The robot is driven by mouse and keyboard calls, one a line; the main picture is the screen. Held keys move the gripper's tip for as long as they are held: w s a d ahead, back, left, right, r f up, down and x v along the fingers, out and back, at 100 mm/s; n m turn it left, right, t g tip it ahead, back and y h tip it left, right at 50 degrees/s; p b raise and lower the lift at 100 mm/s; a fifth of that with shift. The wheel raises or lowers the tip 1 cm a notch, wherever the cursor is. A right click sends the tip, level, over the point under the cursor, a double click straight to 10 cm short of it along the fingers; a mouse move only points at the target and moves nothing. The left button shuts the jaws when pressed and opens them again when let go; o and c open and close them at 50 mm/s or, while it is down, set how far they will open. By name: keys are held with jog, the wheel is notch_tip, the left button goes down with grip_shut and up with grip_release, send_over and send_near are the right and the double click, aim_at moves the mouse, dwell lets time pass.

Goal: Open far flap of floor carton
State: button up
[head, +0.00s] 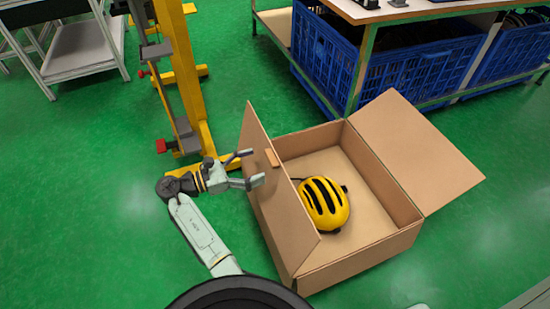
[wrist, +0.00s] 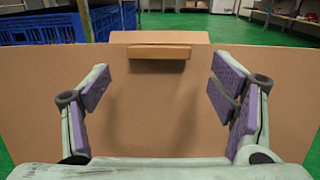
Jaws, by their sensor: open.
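The floor carton (head: 362,254) stands on the green floor with a yellow helmet (head: 325,203) inside it. Its right flap (head: 425,150) is folded outward. Its left flap (head: 278,205) stands raised, leaning a little over the opening, with a small wooden-looking tab (head: 271,157) near its top edge. My gripper (head: 252,167) is open and empty on the left, outer side of this raised flap. In the wrist view the flap (wrist: 160,110) fills the space beyond my open fingers, and the tab (wrist: 159,52) shows above and between them. I cannot tell whether a finger touches the flap.
A yellow post stand (head: 183,75) with red knobs is behind my gripper. A workbench with blue crates (head: 335,62) stands behind the carton. A grey cart (head: 85,45) is at the far left. Green floor is free at left and right.

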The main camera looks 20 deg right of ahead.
aim_at(276, 157)
jog(key=d, duration=0.7)
jog(key=shift+w+d, duration=0.15)
jog(key=shift+c, duration=0.3)
jog(key=c, duration=1.6)
